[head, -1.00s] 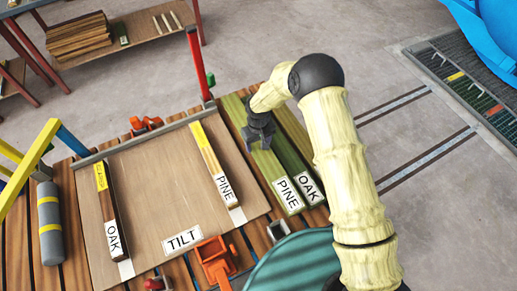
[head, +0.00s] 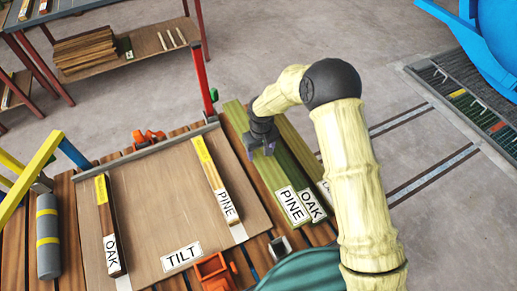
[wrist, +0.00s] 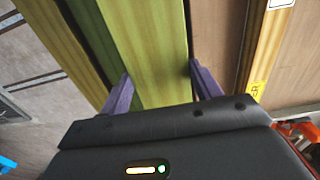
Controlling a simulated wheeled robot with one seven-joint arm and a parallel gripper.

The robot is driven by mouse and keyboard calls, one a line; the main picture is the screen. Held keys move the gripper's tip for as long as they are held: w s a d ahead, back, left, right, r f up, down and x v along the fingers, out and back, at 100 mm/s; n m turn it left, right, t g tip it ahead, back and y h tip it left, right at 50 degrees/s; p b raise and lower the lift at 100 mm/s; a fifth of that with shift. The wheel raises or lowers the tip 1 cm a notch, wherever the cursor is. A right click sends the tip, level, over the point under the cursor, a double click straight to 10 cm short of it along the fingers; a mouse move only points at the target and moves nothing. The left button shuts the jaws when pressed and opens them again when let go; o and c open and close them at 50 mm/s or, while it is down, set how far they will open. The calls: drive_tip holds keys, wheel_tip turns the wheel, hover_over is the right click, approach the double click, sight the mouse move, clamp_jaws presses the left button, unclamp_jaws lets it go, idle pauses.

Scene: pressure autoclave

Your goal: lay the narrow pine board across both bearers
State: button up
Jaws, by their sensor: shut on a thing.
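The pine board (head: 270,180) is a long green-tinted plank with a PINE label at its near end, lying right of the tilt panel. In the wrist view this board (wrist: 155,50) runs between my two purple fingers. My gripper (head: 265,146) is shut across its far half; the fingers (wrist: 160,88) also show in the wrist view. I cannot tell whether the board is clear of the bench. The two bearers are bars on the panel: one labelled OAK (head: 111,225) at left, one labelled PINE (head: 215,180) at right, both yellow-tagged.
An oak-labelled board (head: 291,145) lies close along the pine board's right side. The tilt panel (head: 160,190) is bare between the bearers. A red post (head: 204,85) stands at its far right corner. A grey cylinder (head: 48,240) and yellow frame (head: 35,175) are at left.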

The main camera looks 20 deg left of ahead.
sight(261, 153)
wheel_tip(261, 153, up, 22)
drive_tip(key=p, duration=2.1)
drive_tip(key=shift+p, duration=0.4)
